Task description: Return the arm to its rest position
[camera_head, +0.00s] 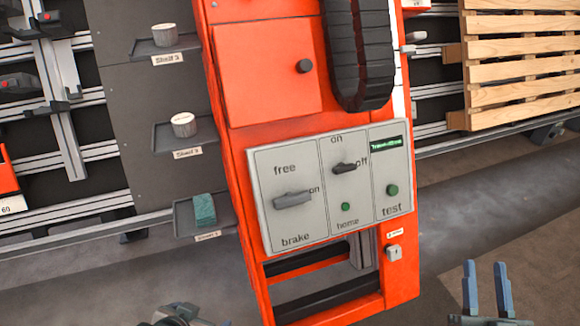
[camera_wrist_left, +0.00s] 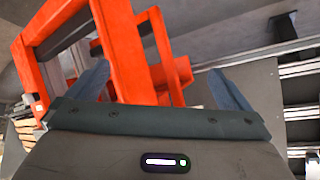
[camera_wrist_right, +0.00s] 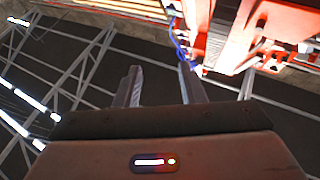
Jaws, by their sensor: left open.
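My left arm shows only partly at the bottom left of the head view, with its fingers not clear there. In the left wrist view my left gripper (camera_wrist_left: 158,82) is open, its two fingers wide apart with nothing held. My right gripper (camera_head: 487,288) is at the bottom right of the head view, fingers up, apart and empty. In the right wrist view its fingers (camera_wrist_right: 160,85) have a narrower gap. Both are clear of the grey control panel (camera_head: 262,165) on the orange cabinet (camera_head: 236,95).
The panel has a free/brake lever (camera_head: 292,199), an on/off switch (camera_head: 344,168) pointing to off, and a green test button (camera_head: 392,190). Shelves at left hold two pale cylinders (camera_head: 165,35) (camera_head: 184,124) and a green block (camera_head: 204,210). A wooden pallet (camera_head: 525,70) is at right. Floor between is open.

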